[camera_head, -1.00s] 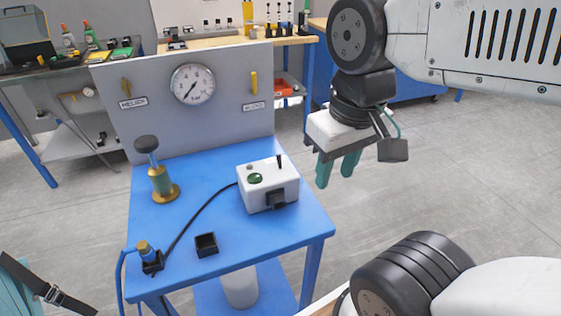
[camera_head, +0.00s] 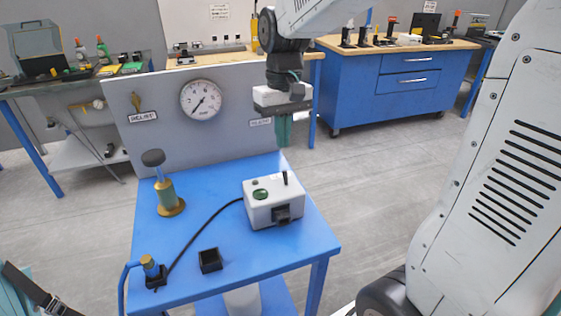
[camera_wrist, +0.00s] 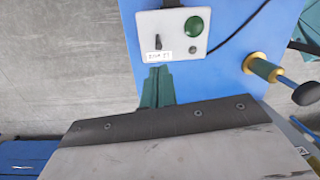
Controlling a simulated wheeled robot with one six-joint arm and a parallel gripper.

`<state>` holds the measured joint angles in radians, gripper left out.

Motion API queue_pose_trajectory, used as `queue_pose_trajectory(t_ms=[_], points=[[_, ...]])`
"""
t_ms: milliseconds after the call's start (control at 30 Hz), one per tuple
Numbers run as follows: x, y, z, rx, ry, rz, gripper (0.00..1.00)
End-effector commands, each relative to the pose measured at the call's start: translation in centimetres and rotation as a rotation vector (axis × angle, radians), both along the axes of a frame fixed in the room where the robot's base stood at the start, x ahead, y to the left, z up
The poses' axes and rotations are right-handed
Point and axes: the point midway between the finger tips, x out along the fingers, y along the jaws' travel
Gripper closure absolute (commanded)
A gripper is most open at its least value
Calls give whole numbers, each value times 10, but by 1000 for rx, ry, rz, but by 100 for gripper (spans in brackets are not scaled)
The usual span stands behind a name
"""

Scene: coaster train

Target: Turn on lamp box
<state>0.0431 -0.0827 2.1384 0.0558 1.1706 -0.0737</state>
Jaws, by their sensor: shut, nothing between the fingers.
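The lamp box (camera_head: 273,204) is a white box on the right half of the blue table. It has a green round lamp (camera_head: 260,194), a small black toggle lever (camera_head: 285,178) on top and a black socket on its front. In the wrist view the box (camera_wrist: 178,50) shows with its green lamp (camera_wrist: 194,27), the black toggle (camera_wrist: 158,42) and a small label. My gripper (camera_head: 284,133) has teal fingers, shut and empty, pointing down above and behind the box in the head view. In the wrist view its fingertips (camera_wrist: 157,70) appear just below the label; contact cannot be told.
A black cable runs from the box to a brass-and-blue fitting (camera_head: 150,268). A small black open holder (camera_head: 210,260) and a brass-based plunger (camera_head: 169,196) stand on the table (camera_head: 225,180). Behind is a grey panel with a gauge (camera_head: 201,99). Floor is clear at right.

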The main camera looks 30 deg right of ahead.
Motion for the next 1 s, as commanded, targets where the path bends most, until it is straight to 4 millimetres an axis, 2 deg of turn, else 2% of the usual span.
queue_pose_trajectory(t_ms=[100,200,633,767,1000], points=[[26,0,2,8,-21,9,100],[39,1,13,13,-57,21,100],[39,1,10,15,-64,32,100],[39,2,-4,15,-63,32,100],[38,5,-54,15,-60,32,100]])
